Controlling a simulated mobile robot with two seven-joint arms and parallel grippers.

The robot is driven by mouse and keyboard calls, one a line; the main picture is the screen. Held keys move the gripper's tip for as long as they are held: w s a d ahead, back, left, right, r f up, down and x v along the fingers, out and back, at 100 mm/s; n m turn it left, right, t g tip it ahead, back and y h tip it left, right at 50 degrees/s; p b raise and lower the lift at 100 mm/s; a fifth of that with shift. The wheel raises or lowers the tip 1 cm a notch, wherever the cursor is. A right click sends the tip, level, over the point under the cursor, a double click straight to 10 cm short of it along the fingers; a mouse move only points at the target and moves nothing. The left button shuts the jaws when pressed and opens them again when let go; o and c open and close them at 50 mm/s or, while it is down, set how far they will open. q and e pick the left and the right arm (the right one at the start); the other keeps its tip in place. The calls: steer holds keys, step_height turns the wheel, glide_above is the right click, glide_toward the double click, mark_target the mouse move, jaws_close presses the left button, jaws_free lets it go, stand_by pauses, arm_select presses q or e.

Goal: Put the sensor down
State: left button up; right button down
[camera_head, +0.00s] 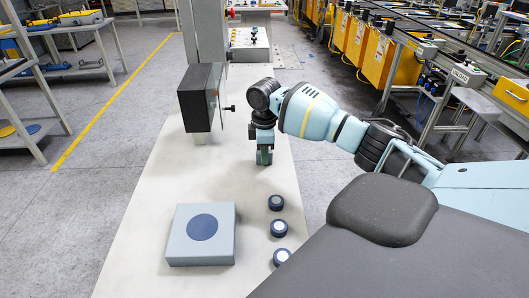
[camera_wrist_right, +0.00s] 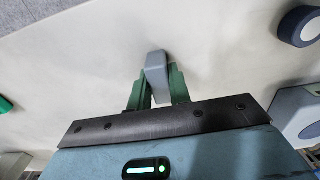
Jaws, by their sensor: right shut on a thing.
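My right gripper (camera_head: 264,157) points down over the pale table, to the right of the black box. In the right wrist view its green fingers (camera_wrist_right: 159,88) are shut on the sensor, a small blue-grey block (camera_wrist_right: 156,66) whose end sticks out past the fingertips. The head view does not show the sensor clearly, and I cannot tell whether it touches the table. My left gripper is not in view.
The pale table (camera_head: 140,215) bears a grey block with a blue disc (camera_head: 203,228). Three dark round pucks (camera_head: 276,202) stand in a row to its right. A black box with a knob (camera_head: 200,97) stands behind. Table in front of the gripper is bare.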

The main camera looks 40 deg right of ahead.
steer(key=c, duration=1.3)
jaws_free()
steer(key=shift+f, duration=0.1)
step_height(320, 180, up, 12)
steer(key=shift+r+p, duration=0.2)
steer(key=shift+p, duration=0.1)
